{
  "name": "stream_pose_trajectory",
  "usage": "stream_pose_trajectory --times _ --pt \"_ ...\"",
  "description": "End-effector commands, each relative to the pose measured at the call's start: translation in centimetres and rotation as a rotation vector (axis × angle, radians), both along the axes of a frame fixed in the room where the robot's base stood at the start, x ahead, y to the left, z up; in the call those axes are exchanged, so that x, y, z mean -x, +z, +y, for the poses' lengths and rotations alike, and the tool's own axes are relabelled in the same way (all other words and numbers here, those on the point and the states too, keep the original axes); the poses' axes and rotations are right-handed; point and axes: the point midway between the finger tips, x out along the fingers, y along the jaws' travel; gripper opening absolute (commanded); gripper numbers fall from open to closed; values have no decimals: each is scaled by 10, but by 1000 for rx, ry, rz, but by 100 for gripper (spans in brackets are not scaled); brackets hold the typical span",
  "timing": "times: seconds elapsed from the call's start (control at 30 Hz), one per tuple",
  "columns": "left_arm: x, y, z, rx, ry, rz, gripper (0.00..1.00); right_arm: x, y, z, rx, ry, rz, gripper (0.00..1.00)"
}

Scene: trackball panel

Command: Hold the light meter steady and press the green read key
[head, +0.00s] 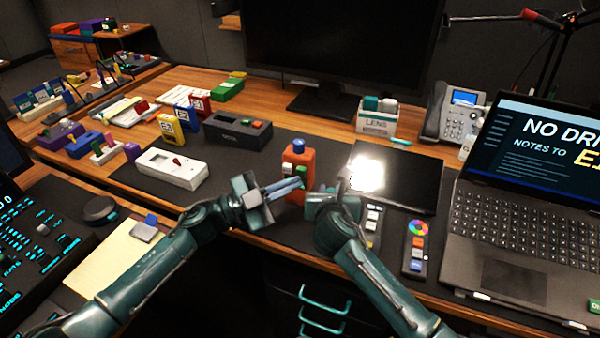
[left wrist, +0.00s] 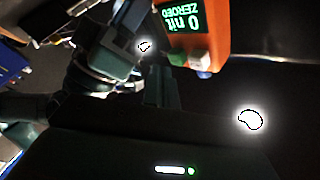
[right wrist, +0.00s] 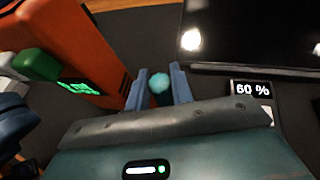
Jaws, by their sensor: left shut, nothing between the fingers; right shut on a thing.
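The light meter (head: 297,185) is an orange block with a blue top. It stands upright on the dark mat. Its green key (head: 300,170) and a white key sit on its front; in the left wrist view its screen (left wrist: 185,22) reads "0 nit ZEROED". My left gripper (head: 298,184) is shut and empty, its tips just in front of the meter, close below the green key (left wrist: 178,57); contact cannot be told. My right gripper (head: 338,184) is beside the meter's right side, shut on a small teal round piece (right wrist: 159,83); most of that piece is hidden.
A dark panel (head: 410,185) with a bright lit patch lies right of the meter. A small "60 %" display (right wrist: 252,90) shows near it. A white device (head: 171,168) and a dark grey box (head: 236,132) stand left. A laptop (head: 500,230) fills the right side.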

Motion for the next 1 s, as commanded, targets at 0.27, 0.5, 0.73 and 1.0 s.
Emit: stream_pose_trajectory --times 0.27,0.5,0.73,1.0 --pt "-6 0 -3 1 -1 0 0 0 -1 0 0 -1 2 1" --pt "-6 0 -2 1 -1 0 0 0 -1 0 0 -1 2 1" --pt "-8 0 -3 1 -1 0 0 0 -1 0 0 -1 2 1" --pt "-11 0 -4 0 0 1 0 0 -1 0 0 -1 2 1"
